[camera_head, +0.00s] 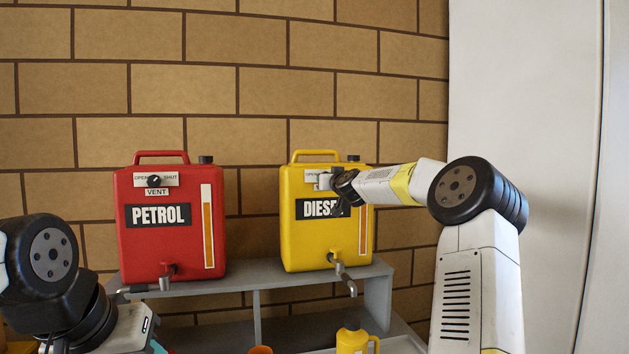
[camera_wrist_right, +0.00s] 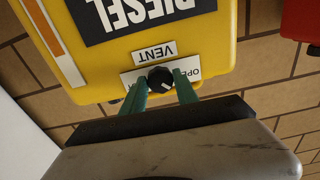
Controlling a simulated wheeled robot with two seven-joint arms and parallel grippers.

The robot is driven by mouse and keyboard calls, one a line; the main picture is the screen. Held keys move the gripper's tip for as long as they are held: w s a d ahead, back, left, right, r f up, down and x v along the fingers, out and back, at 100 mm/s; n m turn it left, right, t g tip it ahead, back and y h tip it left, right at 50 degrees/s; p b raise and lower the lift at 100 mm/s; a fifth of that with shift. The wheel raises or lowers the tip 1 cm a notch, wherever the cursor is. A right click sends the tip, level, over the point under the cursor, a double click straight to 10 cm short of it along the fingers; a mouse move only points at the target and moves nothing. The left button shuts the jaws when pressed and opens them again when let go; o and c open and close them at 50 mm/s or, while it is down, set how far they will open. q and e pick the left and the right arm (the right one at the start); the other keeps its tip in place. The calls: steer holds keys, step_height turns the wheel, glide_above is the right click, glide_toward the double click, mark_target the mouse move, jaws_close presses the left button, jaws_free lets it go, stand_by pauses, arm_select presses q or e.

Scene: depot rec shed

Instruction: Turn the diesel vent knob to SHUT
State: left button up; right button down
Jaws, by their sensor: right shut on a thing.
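The yellow diesel can (camera_head: 291,242) stands on a grey shelf in the head view, and its front fills the top of the right wrist view, upside down. In the head view this gripper (camera_head: 335,184) covers the knob. My left gripper (camera_head: 153,345) is at the lower left, its fingertips cut off.
A red petrol can (camera_head: 142,250) with its own vent knob (camera_head: 154,181) stands left of the diesel can. Both have taps over the front edge of the grey shelf (camera_head: 240,275). A small yellow can (camera_head: 352,343) stands below. A brick wall is close behind.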

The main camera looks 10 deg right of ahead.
steer(key=shift+m, duration=8.8)
steer(key=c, duration=0.9)
jaws_free()
steer(key=shift+r, duration=0.1)
